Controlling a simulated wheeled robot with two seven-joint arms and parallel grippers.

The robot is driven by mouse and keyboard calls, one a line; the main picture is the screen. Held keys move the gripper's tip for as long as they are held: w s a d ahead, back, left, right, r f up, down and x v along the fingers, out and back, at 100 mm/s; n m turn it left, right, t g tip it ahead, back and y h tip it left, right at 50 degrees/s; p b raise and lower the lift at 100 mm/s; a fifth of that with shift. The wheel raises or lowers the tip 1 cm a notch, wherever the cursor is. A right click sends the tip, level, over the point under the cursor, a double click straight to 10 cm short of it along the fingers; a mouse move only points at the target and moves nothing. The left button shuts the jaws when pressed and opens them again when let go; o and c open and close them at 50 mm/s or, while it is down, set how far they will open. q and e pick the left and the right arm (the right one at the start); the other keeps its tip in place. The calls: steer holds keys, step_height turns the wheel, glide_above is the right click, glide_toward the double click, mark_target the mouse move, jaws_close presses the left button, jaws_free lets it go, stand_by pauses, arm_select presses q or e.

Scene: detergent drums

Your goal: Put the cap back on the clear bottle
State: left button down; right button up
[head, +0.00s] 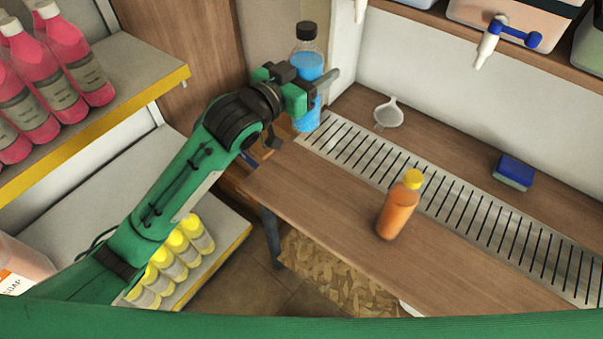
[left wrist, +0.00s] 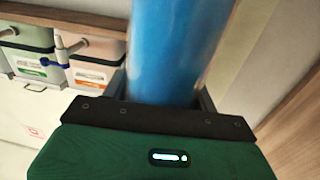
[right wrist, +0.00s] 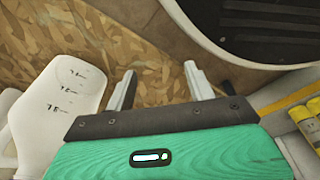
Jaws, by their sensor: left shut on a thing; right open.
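The clear bottle (head: 307,62) holds blue liquid and stands roughly upright at the far left end of the counter, by the wall corner. A black cap (head: 306,31) sits at its top; I cannot tell whether it is screwed tight. My left gripper (head: 309,88) is shut around the bottle's body. In the left wrist view the blue bottle (left wrist: 178,50) fills the space between the fingers, and its top is out of that view. My right gripper (right wrist: 160,88) is open and empty, low down in front of a chipboard panel, outside the head view.
An orange bottle with a yellow cap (head: 399,207) stands on the counter (head: 340,183). A slotted drain grate (head: 455,211), white funnel (head: 388,113) and blue sponge (head: 513,172) are behind it. A tap (head: 489,45) hangs above. A white marked container (right wrist: 62,105) is beside my right gripper.

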arm_select(q)
step_height(320, 180, down, 16)
steer(key=shift+r+b, duration=0.2)
steer(key=shift+b, duration=0.2)
arm_select(e)
steer(key=shift+w+a+r, duration=0.15)
steer(key=shift+w+r, duration=0.3)
steer(key=shift+r, duration=0.15)
steer(key=shift+w+a+r, duration=0.15)
steer(key=shift+w+r, duration=0.25)
steer(key=shift+r, duration=0.15)
steer(key=shift+s+f, duration=0.1)
arm_select(q)
step_height(320, 180, down, 5)
steer(key=shift+r, duration=0.2)
steer(key=shift+c, duration=2.1)
jaws_free()
arm_select(e)
steer(key=shift+a+r, duration=0.1)
steer(key=shift+r, duration=0.3)
